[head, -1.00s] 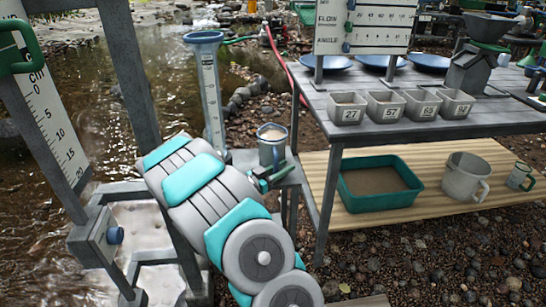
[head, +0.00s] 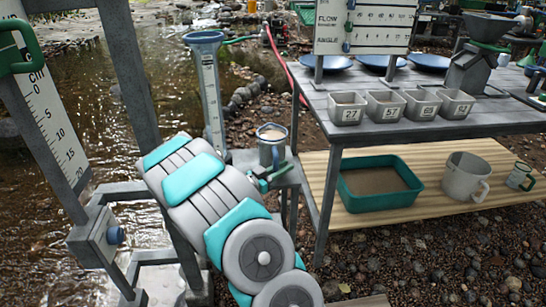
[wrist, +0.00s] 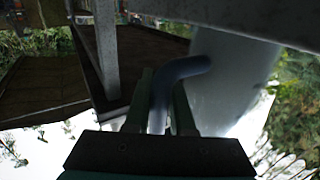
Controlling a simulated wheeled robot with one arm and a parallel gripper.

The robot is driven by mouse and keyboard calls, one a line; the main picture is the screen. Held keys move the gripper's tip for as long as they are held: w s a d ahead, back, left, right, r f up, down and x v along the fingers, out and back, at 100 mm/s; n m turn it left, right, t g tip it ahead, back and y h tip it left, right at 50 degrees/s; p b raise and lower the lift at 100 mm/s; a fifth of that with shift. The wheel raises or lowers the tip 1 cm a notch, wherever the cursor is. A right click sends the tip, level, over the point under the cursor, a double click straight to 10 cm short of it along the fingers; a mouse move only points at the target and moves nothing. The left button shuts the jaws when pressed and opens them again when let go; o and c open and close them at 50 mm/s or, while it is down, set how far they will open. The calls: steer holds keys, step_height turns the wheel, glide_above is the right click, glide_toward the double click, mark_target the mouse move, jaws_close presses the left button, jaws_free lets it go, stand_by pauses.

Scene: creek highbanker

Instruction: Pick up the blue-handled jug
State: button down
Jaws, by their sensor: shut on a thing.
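The blue-handled jug (head: 272,151) is a grey, upright vessel with brownish contents at its rim. It is at the small grey stand beside the bench in the head view. My gripper (head: 264,181), with green fingers, is low at the jug's near side. In the wrist view the jug's pale body (wrist: 225,85) fills the right of centre. Its dark blue handle (wrist: 180,70) runs down between the two fingers of my gripper (wrist: 160,100), which are shut on it. I cannot tell whether the jug's base touches the stand.
The grey bench (head: 400,128) stands right of the jug, with numbered tubs. Its wooden lower shelf (head: 425,212) holds a green basin (head: 350,200), a larger pale jug (head: 462,177) and a small jug (head: 519,177). A tall gauge tube (head: 211,100) stands close left of the jug.

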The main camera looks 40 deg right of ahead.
steer(key=shift+r, duration=0.1)
stand_by(0.7)
steer(key=shift+r, duration=0.85)
steer(key=s+a+r+b, duration=0.1)
steer(key=s+r+b, duration=0.1)
steer(key=s+b, duration=0.7)
steer(key=s, duration=0.4)
steer(key=shift+s+a+r+b, duration=0.2)
steer(key=shift+s+r+b, duration=0.05)
steer(key=shift+s+b, duration=0.05)
steer(key=shift+s+b, duration=0.15)
steer(key=shift+b, duration=0.55)
